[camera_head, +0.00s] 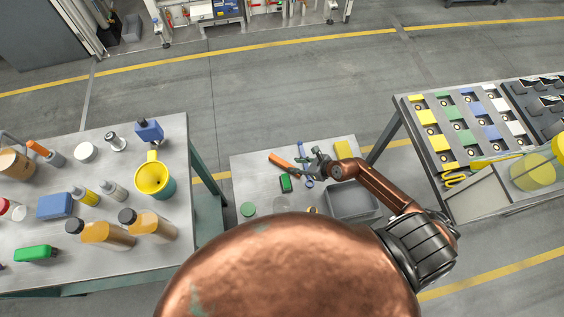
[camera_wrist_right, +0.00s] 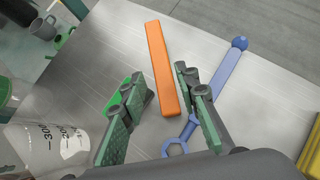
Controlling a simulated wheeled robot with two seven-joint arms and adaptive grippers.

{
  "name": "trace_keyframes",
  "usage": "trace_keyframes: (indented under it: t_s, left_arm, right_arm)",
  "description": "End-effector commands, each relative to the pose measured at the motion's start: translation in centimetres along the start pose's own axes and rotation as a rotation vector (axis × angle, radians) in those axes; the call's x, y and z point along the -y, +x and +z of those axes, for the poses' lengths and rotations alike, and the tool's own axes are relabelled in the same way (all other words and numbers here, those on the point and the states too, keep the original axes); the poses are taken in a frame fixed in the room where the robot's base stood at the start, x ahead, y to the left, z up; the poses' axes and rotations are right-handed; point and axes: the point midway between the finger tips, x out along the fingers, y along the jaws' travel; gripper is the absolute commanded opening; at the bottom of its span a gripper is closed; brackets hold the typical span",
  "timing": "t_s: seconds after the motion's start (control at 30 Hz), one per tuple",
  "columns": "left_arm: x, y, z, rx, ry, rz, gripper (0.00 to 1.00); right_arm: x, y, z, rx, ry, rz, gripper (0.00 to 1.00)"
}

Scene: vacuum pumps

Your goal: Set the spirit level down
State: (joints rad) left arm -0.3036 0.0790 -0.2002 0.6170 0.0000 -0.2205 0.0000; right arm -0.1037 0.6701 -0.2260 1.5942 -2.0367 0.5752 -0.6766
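A long orange bar (camera_head: 281,161), which looks like the spirit level, lies flat on the low grey table. In the wrist view the bar (camera_wrist_right: 160,62) slants away from me, its near end between my fingers. My right gripper (camera_head: 303,161) is just right of the bar. In the wrist view the right gripper (camera_wrist_right: 161,82) has its green-padded fingers wide apart, with gaps beside the bar. Neither finger clearly touches it. My left gripper is not in view.
A blue wrench (camera_wrist_right: 225,72) lies right of the bar. A green block (camera_head: 286,183) lies in front. A grey bin (camera_head: 352,214) and a yellow block (camera_head: 344,149) are to the right. The left workbench (camera_head: 107,185) holds bottles and a yellow funnel (camera_head: 152,178).

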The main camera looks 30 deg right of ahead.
Motion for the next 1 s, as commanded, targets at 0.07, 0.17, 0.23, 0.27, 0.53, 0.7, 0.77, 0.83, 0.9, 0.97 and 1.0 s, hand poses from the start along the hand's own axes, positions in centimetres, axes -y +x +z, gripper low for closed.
trace_keyframes:
  t_s: [0.07,0.17,0.23,0.27,0.53,0.7,0.77,0.83,0.9,0.97,1.0]
  left_arm:
    - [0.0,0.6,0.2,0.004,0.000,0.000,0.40]
    - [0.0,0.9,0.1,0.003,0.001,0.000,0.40]
    - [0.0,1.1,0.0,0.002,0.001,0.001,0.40]
    - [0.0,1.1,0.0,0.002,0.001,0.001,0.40]
    - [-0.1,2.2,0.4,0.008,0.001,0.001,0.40]
    - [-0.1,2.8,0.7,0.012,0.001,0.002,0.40]
    - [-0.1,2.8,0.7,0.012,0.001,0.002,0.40]
    - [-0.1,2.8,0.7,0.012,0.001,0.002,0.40]
    - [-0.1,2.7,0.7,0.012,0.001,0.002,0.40]
    - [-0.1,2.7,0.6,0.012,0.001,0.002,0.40]
    - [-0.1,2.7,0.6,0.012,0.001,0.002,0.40]
  right_arm:
    - [-0.1,0.8,-0.5,-0.002,0.000,0.002,0.29]
    - [-0.1,1.7,-0.4,-0.002,0.000,0.003,0.29]
    - [-0.2,2.5,-0.3,-0.001,0.000,0.004,0.29]
    - [-0.2,2.8,-0.3,-0.001,0.000,0.005,0.29]
    - [-0.2,6.3,-0.4,-0.002,0.001,0.004,0.29]
    - [-0.1,8.1,-0.5,-0.002,0.000,0.002,0.29]
    - [-0.1,8.2,-0.4,-0.002,0.000,0.001,0.29]
    - [-0.1,8.3,-0.4,-0.002,0.000,0.001,0.29]
    - [-0.1,8.2,-0.3,-0.001,0.000,0.000,0.29]
    - [0.0,8.2,-0.3,-0.001,0.000,0.000,0.29]
    - [0.0,8.2,-0.3,-0.001,0.000,0.000,0.28]
